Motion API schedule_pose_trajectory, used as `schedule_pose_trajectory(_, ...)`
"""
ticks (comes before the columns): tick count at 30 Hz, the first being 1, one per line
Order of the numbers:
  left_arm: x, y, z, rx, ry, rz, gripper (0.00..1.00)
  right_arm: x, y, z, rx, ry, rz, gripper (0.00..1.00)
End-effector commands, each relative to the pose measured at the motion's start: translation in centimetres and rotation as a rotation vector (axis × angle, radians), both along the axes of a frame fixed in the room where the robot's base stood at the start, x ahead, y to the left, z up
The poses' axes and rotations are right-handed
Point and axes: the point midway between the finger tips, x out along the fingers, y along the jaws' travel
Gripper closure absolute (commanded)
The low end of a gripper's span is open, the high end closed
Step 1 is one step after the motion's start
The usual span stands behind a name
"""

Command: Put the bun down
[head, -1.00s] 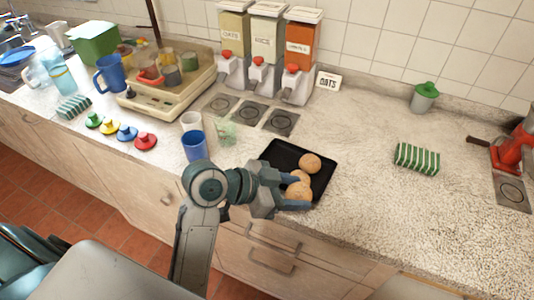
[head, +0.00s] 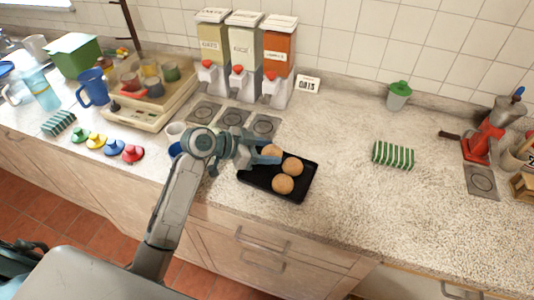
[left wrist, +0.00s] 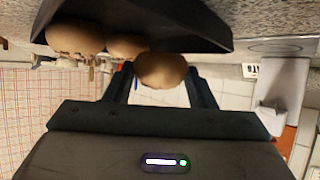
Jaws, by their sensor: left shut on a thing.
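My left gripper (head: 270,157) is shut on a round brown bun (head: 272,151) at the back left part of a black tray (head: 262,190). In the left wrist view the held bun (left wrist: 161,70) sits between the two fingers, in front of the tray's dark edge (left wrist: 205,28). I cannot tell whether it touches the tray. A second bun (head: 292,166) and a third bun (head: 283,184) lie in the tray; both also show in the left wrist view. My right gripper is not in view.
Blue and white cups (head: 175,131) stand left of the tray, partly behind my arm. Three dispensers (head: 245,60) stand behind. Coloured knobbed lids (head: 114,147) lie to the left.

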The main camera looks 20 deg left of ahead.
Motion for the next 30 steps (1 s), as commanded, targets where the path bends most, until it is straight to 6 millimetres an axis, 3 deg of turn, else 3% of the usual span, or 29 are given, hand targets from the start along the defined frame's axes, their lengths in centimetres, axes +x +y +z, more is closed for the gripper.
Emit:
schedule_pose_trajectory(6, -0.1, -0.1, -2.2, -0.001, 0.002, 0.0, 0.72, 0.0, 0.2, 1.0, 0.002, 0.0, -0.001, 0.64)
schedule_pose_trajectory(18, -0.1, -0.1, -3.0, 0.0, 0.002, 0.0, 0.72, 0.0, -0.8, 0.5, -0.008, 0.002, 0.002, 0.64)
schedule_pose_trajectory(19, -0.1, -0.1, -2.8, 0.0, 0.002, 0.0, 0.44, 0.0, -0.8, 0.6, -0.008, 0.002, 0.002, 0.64)
schedule_pose_trajectory(20, -0.1, -0.1, -2.8, 0.0, 0.002, 0.0, 0.41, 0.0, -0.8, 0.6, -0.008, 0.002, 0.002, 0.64)
schedule_pose_trajectory(30, -0.1, -0.1, -2.8, 0.001, 0.002, 0.0, 0.41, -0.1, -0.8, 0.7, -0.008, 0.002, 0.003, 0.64)
